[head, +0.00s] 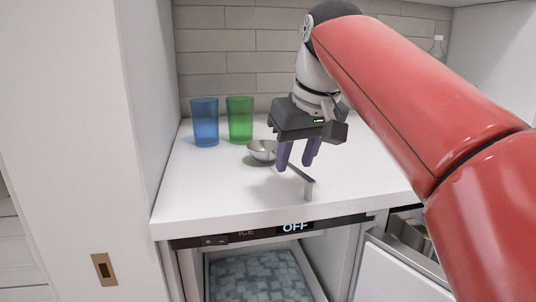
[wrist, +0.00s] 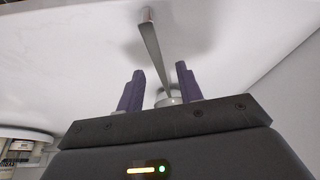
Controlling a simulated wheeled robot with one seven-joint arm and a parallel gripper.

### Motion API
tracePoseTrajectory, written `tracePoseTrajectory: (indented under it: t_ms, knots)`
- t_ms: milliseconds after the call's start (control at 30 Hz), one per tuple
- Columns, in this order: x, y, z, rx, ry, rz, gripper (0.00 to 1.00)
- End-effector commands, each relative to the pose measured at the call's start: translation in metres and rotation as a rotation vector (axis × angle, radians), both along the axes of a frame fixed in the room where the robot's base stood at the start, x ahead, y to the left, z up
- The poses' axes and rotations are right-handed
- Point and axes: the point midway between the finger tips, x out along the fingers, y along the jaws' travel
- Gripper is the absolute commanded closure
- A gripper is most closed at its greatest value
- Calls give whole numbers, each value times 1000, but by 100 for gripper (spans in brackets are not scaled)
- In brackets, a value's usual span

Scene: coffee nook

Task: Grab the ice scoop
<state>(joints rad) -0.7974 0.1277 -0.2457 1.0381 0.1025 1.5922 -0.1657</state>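The ice scoop (head: 262,151) is a metal ladle-like tool on the white counter, with a round bowl and a thin handle whose bent end points to the front right. My gripper (head: 295,167) points down over the handle, with its two purple fingers apart. In the wrist view, the scoop's handle (wrist: 155,49) runs lengthwise through the gap between the fingers of my gripper (wrist: 159,78). The fingers look clear of the handle. The bowl is mostly hidden behind the gripper body there. I cannot tell the exact height of the fingertips above the counter.
A blue cup (head: 205,122) and a green cup (head: 240,120) stand behind the scoop to the left. The white counter (head: 200,195) is clear at its front left. Below it is an open ice bin (head: 258,278) under a panel reading OFF. A tall white wall borders the left.

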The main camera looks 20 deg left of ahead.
Motion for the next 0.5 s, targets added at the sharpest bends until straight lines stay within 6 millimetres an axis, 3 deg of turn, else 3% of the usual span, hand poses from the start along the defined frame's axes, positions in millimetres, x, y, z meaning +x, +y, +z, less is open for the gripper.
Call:
tracePoseTrajectory:
  t_ms: [33,167,467,500]
  knots:
    - [-1,3,-12,-2,4,3,64]
    - [4,7,-25,-2,1,1,64]
    - [6,8,-28,-1,-1,1,64]
    - [6,8,-28,-1,-1,1,69]
